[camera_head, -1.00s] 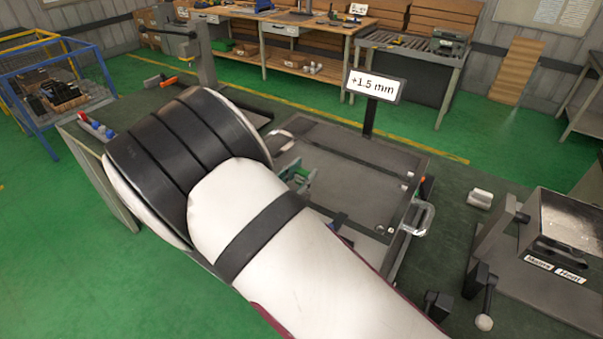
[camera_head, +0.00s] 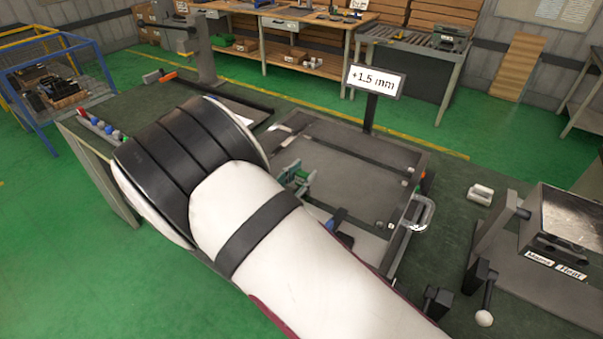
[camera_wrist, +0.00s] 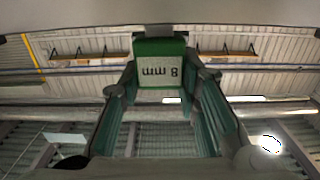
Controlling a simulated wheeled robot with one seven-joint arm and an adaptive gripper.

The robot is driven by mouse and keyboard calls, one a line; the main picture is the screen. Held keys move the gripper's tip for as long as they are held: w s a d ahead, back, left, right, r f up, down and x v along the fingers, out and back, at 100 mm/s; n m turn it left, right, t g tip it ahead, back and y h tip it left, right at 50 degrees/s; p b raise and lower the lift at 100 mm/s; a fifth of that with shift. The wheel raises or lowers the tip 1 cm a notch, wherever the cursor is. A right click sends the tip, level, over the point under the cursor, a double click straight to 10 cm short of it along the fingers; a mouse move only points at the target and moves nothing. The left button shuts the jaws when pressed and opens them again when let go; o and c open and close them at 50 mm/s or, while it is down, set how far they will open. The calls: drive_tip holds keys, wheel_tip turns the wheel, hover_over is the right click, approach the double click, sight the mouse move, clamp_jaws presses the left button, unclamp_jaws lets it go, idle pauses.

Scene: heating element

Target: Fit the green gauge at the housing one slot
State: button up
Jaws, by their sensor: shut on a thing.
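The green gauge (camera_wrist: 160,50), marked "8 mm" with its label upside down, is between the fingertips of my gripper (camera_wrist: 160,80) in the wrist view. The gripper is shut on it. In the head view my gripper (camera_head: 296,181) shows only partly past my arm, with a bit of green at it, over the left part of a grey flat fixture (camera_head: 345,175). I cannot make out which part is the housing one slot. My arm hides the near left of the fixture, and I cannot tell whether the gauge touches anything.
A sign reading "+1.5 mm" (camera_head: 376,82) stands behind the fixture. A row of small red and blue pieces (camera_head: 103,129) lies at the bench's left edge. A metal box with a lever (camera_head: 560,235) stands at the right. A small light block (camera_head: 480,194) lies between.

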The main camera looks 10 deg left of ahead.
drive_tip(key=shift+f, duration=0.55)
drive_tip(key=o, duration=1.3)
drive_tip(key=shift+c, duration=0.2)
drive_tip(key=shift+s, duration=0.1)
drive_tip(key=v, duration=1.2)
